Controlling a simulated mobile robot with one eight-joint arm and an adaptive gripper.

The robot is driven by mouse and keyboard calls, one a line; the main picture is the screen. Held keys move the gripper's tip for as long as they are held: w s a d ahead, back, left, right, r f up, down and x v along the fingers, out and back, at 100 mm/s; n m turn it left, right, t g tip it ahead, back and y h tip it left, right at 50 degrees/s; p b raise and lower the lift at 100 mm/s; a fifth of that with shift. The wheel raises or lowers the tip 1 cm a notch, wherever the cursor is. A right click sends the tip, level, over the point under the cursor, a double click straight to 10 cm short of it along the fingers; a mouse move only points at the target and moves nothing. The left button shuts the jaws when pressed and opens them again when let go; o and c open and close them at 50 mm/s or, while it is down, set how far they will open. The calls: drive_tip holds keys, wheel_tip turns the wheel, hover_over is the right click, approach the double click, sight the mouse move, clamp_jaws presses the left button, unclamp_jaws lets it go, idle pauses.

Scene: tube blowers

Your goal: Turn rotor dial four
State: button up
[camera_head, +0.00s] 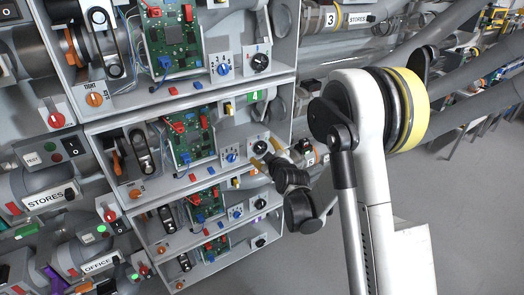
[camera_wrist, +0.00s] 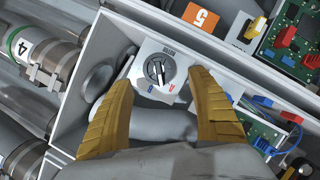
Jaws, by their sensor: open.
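A rotor dial with a black knob (camera_wrist: 157,68) on a pale plate (camera_wrist: 180,62) marked ROTOR, with a blue and a red mark, sits in a grey box in the wrist view. My gripper (camera_wrist: 159,79) is open, its two yellow fingers on either side of the knob. The fingers look apart from it; their exact distance is unclear. In the head view, my gripper (camera_head: 267,156) is at the right end of the second visible compartment, by a black dial (camera_head: 259,146). No number shows on this dial. A pipe label reading 4 (camera_wrist: 24,46) lies left of the box.
Other black dials show above (camera_head: 259,62) and below (camera_head: 260,203) in the stacked compartments. Green circuit boards (camera_head: 187,137) with red and blue parts stand near the dials. The box wall (camera_wrist: 85,75) is close to the left finger. Thick grey pipes run behind.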

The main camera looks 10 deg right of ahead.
sight(261, 148)
drive_tip(key=b+x, duration=0.1)
drive_tip(key=x, duration=0.3)
drive_tip(key=c, duration=1.1)
